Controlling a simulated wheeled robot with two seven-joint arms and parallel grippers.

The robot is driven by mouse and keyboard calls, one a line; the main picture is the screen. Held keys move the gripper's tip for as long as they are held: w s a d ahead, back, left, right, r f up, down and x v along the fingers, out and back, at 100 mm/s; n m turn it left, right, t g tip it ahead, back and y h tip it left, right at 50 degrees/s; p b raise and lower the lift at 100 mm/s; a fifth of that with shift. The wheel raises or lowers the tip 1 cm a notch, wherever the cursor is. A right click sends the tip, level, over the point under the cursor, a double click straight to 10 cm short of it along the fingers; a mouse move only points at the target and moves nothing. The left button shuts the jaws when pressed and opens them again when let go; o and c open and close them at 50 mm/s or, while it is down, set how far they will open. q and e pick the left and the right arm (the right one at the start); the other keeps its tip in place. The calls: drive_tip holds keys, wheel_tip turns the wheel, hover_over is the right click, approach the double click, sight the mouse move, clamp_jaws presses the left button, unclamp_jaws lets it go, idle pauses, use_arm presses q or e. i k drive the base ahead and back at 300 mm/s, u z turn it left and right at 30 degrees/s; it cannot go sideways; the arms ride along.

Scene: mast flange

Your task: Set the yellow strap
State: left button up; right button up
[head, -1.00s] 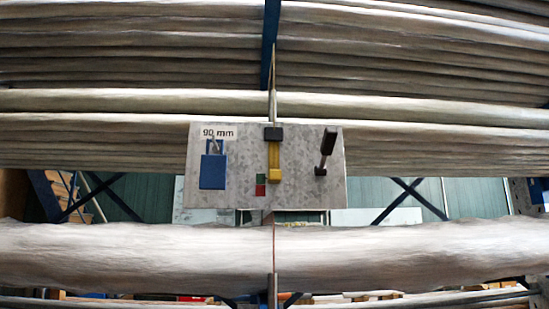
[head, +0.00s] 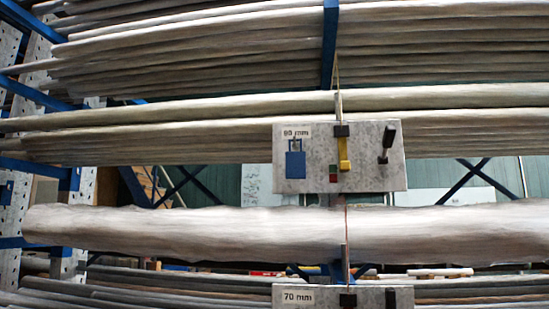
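A yellow strap-like piece (head: 344,153) hangs upright on the grey panel (head: 372,178), below a black block (head: 342,130). A thin upright strip (head: 338,102) rises from the block. The panel also carries a label reading about "90 mm" (head: 297,132), a blue padlock-shaped piece (head: 295,164), a small red and green indicator (head: 333,172) and a black-ended lever (head: 388,135). A second panel (head: 380,298) labelled "70 mm" (head: 297,297) is cut off by the bottom edge; it has black blocks. Neither of my grippers is in view.
A thick pale wrapped roll (head: 200,232) runs across below the upper panel. Long pale rolls (head: 200,115) are stacked above and behind it. Blue rack uprights (head: 329,45) and perforated posts (head: 12,195) stand around them. A green wall (head: 225,182) shows behind.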

sight(344, 166)
drive_tip(key=u, duration=0.45)
drive_tip(key=k, duration=0.7)
drive_tip(key=u, duration=0.8)
drive_tip(key=i, duration=1.5)
drive_tip(key=z, duration=1.4)
drive_tip(key=i, duration=0.75)
drive_tip(key=z, duration=0.8)
